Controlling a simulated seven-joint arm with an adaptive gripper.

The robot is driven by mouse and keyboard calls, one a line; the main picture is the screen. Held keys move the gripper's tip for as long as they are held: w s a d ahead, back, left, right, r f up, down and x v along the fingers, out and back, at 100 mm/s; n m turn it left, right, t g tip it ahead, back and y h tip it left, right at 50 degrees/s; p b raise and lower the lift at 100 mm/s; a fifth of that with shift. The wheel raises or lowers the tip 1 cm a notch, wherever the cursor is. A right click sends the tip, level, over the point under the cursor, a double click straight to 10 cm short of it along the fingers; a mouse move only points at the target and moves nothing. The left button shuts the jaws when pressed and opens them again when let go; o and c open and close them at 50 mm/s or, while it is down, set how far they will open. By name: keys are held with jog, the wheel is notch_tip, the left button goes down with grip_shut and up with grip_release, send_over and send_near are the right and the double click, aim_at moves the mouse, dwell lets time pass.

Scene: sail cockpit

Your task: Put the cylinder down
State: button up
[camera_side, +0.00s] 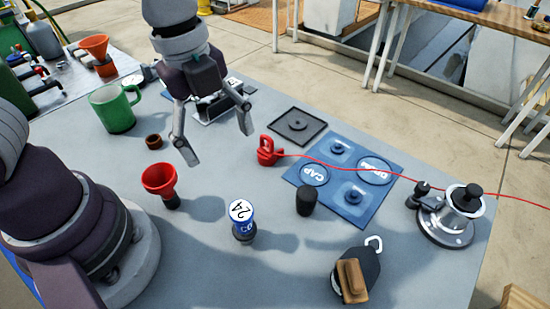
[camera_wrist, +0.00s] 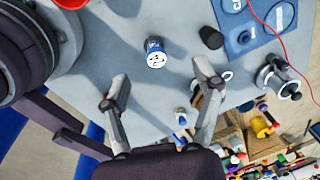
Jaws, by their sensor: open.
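A blue and white cylinder with black marks on its pale top (camera_side: 242,222) stands upright on the grey table. It also shows in the wrist view (camera_wrist: 155,50). A plain black cylinder (camera_side: 307,201) stands upright near the blue mat's lower left edge, and shows in the wrist view (camera_wrist: 211,38). I cannot tell which of the two the task means. My gripper (camera_side: 216,144) is open and empty above the table, behind and left of both cylinders in the side view. Its spread fingers (camera_wrist: 162,84) touch neither cylinder.
A red funnel-like cup (camera_side: 160,182), green mug (camera_side: 114,108) and small brown ring (camera_side: 154,142) stand left. The blue mat (camera_side: 325,200), red piece with cord (camera_side: 268,151), black square tray (camera_side: 297,128), silver winch (camera_side: 447,226) and pulley block (camera_side: 355,275) are right. Front-centre table is mostly clear.

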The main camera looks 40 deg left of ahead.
jog(key=a+r+n+t, duration=0.2)
jog(key=a+n, duration=0.3)
jog(key=n, duration=0.5)
jog(key=s+a+r+n+t, duration=0.1)
jog(key=a+n, duration=0.4)
jog(key=n, duration=0.5)
jog(key=shift+s+r+n+t+y, duration=0.3)
jog(key=shift+r+n+t, duration=0.1)
jog(key=shift+r+t, duration=0.35)
